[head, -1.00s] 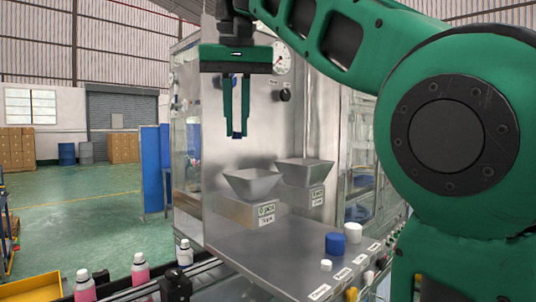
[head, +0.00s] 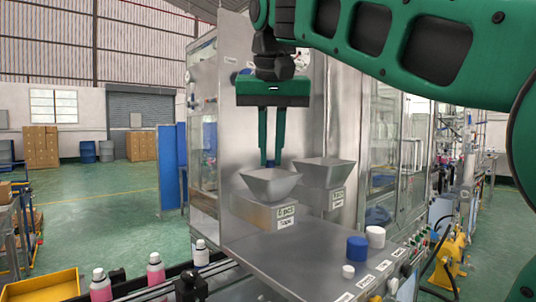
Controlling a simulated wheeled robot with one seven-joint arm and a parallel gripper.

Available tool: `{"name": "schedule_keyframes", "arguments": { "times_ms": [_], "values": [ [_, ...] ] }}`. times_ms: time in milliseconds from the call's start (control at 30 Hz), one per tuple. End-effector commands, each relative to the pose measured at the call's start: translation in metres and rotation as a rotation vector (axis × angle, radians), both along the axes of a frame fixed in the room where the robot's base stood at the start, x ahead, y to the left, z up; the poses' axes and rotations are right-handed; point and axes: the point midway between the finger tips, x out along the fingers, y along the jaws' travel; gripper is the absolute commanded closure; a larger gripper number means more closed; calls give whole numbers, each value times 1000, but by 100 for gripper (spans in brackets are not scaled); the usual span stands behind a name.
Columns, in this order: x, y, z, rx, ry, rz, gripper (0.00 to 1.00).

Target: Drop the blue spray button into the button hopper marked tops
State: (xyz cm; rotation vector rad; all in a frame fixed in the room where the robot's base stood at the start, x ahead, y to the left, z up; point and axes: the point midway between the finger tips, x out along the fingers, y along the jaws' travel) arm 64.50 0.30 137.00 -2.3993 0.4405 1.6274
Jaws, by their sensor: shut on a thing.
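My gripper (head: 271,160) points straight down with its long green fingers close together. It is shut on the blue spray button (head: 271,164), of which only a little shows between the fingertips. The hopper with the tops label (head: 270,188) is the left of two grey metal funnels. It stands on a box with small tags on its front. The fingertips appear just above the hopper's far rim in the picture. I cannot tell whether they are directly over its mouth. The inside of the hopper is hidden.
A second hopper (head: 325,173) stands close on the right. A blue cylinder (head: 357,248) and white caps (head: 375,236) stand on the metal bench (head: 290,260). Bottles (head: 156,272) line the conveyor in front. A steel panel rises behind the hoppers.

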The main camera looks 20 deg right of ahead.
Motion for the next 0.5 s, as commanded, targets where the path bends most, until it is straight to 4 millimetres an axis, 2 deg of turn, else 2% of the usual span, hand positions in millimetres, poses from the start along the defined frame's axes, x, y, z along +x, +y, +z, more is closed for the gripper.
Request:
{"name": "schedule_keyframes", "arguments": {
  "times_ms": [500],
  "values": [
    [0,0,-11,0,1,1,100]
  ]
}}
